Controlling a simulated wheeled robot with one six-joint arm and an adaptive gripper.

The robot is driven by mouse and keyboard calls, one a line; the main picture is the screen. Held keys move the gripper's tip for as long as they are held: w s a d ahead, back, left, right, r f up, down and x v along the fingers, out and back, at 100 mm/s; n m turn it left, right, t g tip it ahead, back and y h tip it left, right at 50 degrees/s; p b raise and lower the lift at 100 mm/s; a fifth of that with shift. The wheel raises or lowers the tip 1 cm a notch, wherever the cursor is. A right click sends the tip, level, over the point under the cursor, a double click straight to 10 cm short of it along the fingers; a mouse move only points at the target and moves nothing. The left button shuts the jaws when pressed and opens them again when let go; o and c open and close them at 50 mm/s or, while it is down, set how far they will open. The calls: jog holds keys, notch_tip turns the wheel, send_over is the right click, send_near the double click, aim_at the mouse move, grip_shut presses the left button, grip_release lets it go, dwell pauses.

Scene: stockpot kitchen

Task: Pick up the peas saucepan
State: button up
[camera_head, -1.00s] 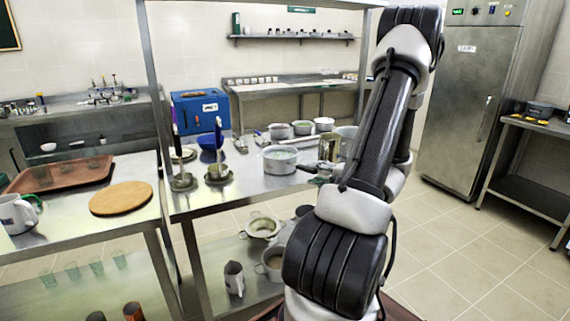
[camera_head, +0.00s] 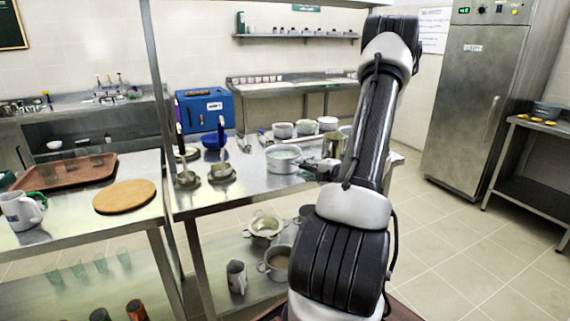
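A wide metal pot (camera_head: 284,162) with pale greenish contents stands on the middle steel table. Behind it stand several smaller pans: one at the left (camera_head: 282,131), one in the middle (camera_head: 306,128) and one at the right (camera_head: 327,124). Their contents are too small to tell, so I cannot say which is the peas saucepan. My gripper (camera_head: 318,173) shows small and dark just right of the wide pot, in front of a tall metal can (camera_head: 333,146). My arm hides part of it, and its finger opening is unclear.
A blue box (camera_head: 205,110) and ladles in small holders stand left on the steel table (camera_head: 225,198). Another pot (camera_head: 347,131) is partly behind my arm. More pots (camera_head: 264,231) are on the lower shelf. The floor at right is clear.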

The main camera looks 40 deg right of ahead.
grip_shut()
jog(key=shift+r, duration=0.2)
